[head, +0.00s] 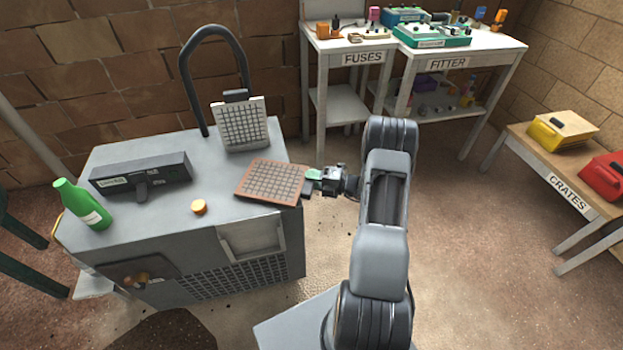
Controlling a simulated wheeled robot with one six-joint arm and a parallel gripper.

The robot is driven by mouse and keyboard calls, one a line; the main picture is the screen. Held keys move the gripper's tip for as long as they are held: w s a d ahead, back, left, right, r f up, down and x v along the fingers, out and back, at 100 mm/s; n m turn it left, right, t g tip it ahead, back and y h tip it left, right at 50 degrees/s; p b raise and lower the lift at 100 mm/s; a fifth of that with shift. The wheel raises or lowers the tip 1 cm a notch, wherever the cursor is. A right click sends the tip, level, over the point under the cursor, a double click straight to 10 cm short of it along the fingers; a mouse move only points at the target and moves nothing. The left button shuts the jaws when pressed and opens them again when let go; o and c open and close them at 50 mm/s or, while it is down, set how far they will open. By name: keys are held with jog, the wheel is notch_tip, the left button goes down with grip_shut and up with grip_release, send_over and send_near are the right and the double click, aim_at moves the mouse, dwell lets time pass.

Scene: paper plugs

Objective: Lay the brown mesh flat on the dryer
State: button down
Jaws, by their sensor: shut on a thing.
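The brown mesh (271,181) is a flat square grid in a brown frame, with a dark handle at its right end. It lies roughly level over the right front part of the grey cabinet's top (165,222). I cannot tell whether it touches the top or hovers just above it. My gripper (314,184) is shut on its handle, just off the cabinet's right edge. I see no readable label naming the dryer, so I cannot tell which thing it is. A pale mesh (241,123) stands tilted upright at the cabinet's back, below a dark hoop (214,32).
On the cabinet are a black labelled box (141,174), a green bottle (83,204) and a small orange-yellow round thing (199,207). Tables marked FUSES (364,58), FITTER (447,63) and CRATES (568,191) stand beyond and to the right. Floor between them is clear.

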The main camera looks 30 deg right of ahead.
jog(key=shift+f, duration=0.1)
jog(key=c, duration=0.8)
grip_release()
